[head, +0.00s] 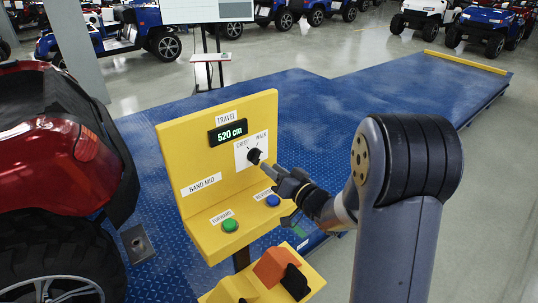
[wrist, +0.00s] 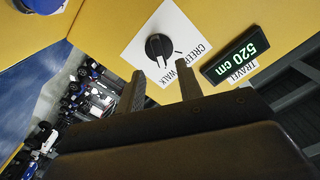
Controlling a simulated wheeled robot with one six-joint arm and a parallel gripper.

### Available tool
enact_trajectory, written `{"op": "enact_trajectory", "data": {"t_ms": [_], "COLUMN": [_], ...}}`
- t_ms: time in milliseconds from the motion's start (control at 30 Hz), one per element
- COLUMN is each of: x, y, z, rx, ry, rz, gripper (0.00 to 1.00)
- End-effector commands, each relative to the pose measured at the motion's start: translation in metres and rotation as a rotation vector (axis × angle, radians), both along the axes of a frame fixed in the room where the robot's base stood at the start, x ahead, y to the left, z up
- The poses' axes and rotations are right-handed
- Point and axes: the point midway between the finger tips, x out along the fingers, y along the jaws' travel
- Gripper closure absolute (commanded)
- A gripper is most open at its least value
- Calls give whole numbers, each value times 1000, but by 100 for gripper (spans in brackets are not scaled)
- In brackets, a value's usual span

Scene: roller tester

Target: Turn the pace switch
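The pace switch (head: 254,156) is a black knob on a white plate marked CREEP and WALK, on the upright face of the yellow panel (head: 180,150). In the wrist view the knob (wrist: 159,46) shows whole, and a pale line on it points down, towards the WALK side. My gripper (head: 268,168) is just in front of the knob, to its lower right in the head view. In the wrist view my gripper (wrist: 160,68) has its two fingers apart, with nothing between them. The fingertips stand just below the knob, and I see no contact.
A display (head: 228,131) reads 520 cm above the switch. A green button (head: 230,225) and a blue button (head: 273,200) sit on the ledge below. A red vehicle (head: 50,150) stands close at left. Blue decking (head: 300,105) lies behind the panel.

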Motion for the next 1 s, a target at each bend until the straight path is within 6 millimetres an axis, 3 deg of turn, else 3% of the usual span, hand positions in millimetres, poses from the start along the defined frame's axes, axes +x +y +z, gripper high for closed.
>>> {"op": "enact_trajectory", "data": {"t_ms": [300, 700, 1000], "x": [39, 45, 44], "y": [26, 30, 30], "z": [1, 0, 0], "rx": [0, -1, -1], "ry": [0, 0, 0], "rz": [0, -1, -1], "gripper": [65, 66, 91]}}
